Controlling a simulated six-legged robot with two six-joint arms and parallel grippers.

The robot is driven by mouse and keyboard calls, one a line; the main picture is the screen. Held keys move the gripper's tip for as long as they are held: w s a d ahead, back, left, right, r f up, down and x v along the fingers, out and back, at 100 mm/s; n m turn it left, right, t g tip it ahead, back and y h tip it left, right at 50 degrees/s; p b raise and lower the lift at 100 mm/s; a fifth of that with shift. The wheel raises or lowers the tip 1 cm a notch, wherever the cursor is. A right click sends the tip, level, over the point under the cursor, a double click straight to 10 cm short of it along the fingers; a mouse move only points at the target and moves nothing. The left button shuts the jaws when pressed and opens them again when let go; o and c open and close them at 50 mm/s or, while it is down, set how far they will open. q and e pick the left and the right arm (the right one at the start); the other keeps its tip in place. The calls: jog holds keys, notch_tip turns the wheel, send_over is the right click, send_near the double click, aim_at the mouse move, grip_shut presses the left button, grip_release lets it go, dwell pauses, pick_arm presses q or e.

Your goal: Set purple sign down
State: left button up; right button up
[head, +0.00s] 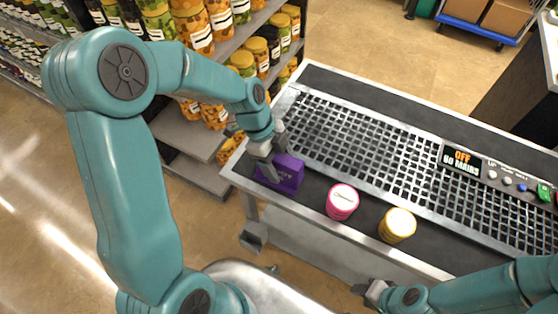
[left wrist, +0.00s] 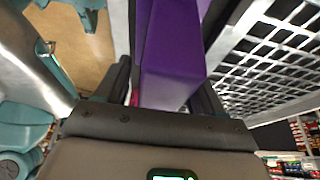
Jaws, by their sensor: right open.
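The purple sign (head: 284,174) is a block-like piece at the near left end of the counter's dark border. My left gripper (head: 268,160) is over it from above, with its fingers at the sign's sides. In the left wrist view the purple sign (left wrist: 175,55) stands between the two dark fingers of my left gripper (left wrist: 165,90). The fingers look closed on it. I cannot tell whether its underside touches the counter. My right gripper (head: 372,292) is low at the bottom, open and apart from the sign.
The counter (head: 318,190) has a metal grid (head: 375,150) and a control panel (head: 490,172) reading "OFF". A pink round container (head: 342,202) and a yellow one (head: 397,225) stand on the near border, right of the sign. Shelves of jars (head: 215,40) stand behind.

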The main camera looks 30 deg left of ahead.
pick_arm(q)
jog(key=shift+r, duration=0.1)
jog(key=v, duration=1.2)
jog(key=shift+a, duration=0.1)
jog(key=shift+s, duration=0.15)
